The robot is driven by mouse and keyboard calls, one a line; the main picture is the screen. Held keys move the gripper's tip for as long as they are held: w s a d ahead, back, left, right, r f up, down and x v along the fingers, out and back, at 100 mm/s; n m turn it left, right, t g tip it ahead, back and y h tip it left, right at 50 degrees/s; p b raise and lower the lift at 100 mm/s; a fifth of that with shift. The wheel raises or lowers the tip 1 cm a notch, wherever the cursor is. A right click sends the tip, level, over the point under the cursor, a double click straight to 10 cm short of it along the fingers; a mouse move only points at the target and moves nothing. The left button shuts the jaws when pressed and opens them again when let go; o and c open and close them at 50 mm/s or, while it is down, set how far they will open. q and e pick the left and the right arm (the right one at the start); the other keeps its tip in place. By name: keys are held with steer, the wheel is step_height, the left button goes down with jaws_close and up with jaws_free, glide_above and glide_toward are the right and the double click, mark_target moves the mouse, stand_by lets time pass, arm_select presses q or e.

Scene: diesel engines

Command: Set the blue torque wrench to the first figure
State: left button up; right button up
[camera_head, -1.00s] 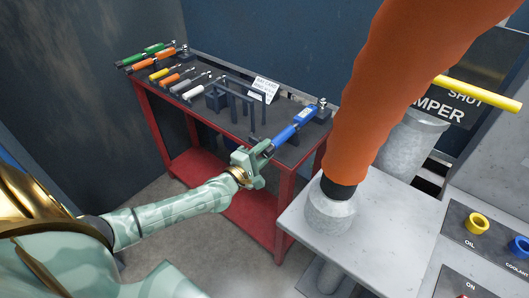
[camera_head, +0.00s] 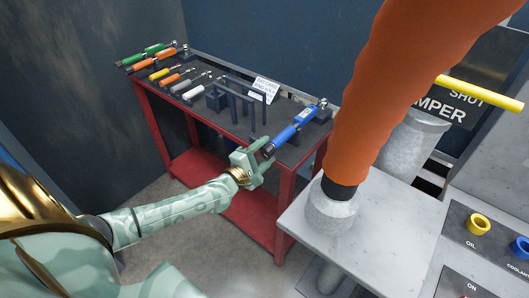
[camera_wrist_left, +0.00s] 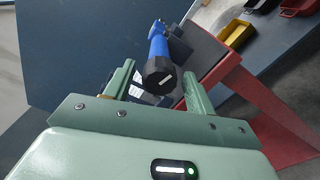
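The blue torque wrench (camera_head: 288,133) lies at the right end of the red tool table, its head toward the back and its black handle end (camera_head: 267,151) pointing out over the front edge. In the left wrist view the black end (camera_wrist_left: 159,75) faces me, with the blue body behind it. My left gripper (camera_head: 261,164) is open just in front of that end, its fingers apart. In the left wrist view the end shows in the gap between the fingers (camera_wrist_left: 156,88), and I see no grip on it. The figures on the wrench are too small to read. My right gripper is out of view.
Green, orange and other tools (camera_head: 150,54) lie on the table's left part, beside a dark rack (camera_head: 235,103). A white sign (camera_head: 264,88) stands at the back. A big orange hose (camera_head: 385,100) rises from a grey bench (camera_head: 384,235) on the right.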

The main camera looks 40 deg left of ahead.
arm_select(q)
steer(key=s+a+p, duration=0.1)
steer(key=s+p, duration=0.1)
steer(key=s, duration=1.4)
steer(key=shift+a, duration=0.15)
steer(key=shift+s, duration=0.1)
